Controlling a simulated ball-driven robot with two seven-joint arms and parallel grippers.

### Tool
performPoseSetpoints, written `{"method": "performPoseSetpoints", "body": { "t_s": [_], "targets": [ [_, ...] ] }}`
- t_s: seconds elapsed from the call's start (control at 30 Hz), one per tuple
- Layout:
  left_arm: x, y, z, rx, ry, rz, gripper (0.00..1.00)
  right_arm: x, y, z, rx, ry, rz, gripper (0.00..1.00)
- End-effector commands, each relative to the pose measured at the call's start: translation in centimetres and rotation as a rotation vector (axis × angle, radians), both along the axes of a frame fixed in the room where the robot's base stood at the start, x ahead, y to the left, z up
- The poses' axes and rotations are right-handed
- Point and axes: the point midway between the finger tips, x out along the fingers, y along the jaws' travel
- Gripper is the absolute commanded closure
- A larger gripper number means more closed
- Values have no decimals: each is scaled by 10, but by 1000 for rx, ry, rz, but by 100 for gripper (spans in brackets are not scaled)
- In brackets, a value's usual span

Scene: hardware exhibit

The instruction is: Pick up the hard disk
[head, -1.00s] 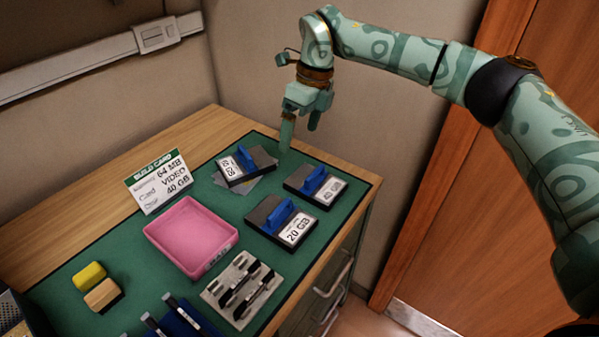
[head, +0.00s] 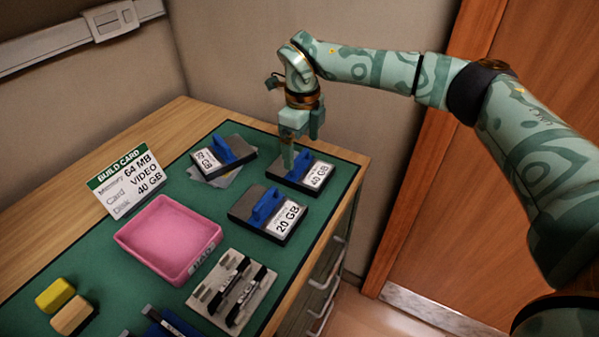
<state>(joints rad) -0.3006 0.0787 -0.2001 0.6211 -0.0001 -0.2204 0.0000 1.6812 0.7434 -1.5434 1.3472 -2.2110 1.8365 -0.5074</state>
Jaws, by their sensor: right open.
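Three black hard disks with blue handles and white labels lie on the green mat (head: 90,240). The right-hand one, labelled 40 GB (head: 318,176), is near the mat's far right corner. The 20 GB disk (head: 287,219) lies in front of it. The third disk (head: 207,160), its label hard to read, is at the back left, over a grey piece. My right gripper (head: 301,153) is open and empty, pointing down at the 40 GB disk. One finger overlaps that disk's handle in the picture; I cannot tell whether they touch. My left gripper is out of view.
A build card (head: 131,181) reads 64 MB, video, 40 GB. A pink tray (head: 168,243) stands empty mid-mat. A grey holder with black modules (head: 232,291) and yellow and tan blocks (head: 55,295) are nearer. A wall is behind, a wooden door (head: 480,220) right.

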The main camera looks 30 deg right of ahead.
Motion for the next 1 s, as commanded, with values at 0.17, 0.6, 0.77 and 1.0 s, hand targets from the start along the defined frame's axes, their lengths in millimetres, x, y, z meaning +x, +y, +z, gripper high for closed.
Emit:
{"method": "performPoseSetpoints", "body": {
  "t_s": [0.17, 0.6, 0.77, 1.0],
  "targets": [
    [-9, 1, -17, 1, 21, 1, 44, -2, 3, -38, -1, 8, -1, 5],
    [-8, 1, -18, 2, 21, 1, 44, -2, 4, -41, -1, 1, -1, 22],
    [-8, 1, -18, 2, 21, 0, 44, -2, 4, -40, 0, -1, -1, 22],
    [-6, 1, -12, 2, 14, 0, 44, -2, 4, -28, 0, -4, -1, 22]
  ]
}}
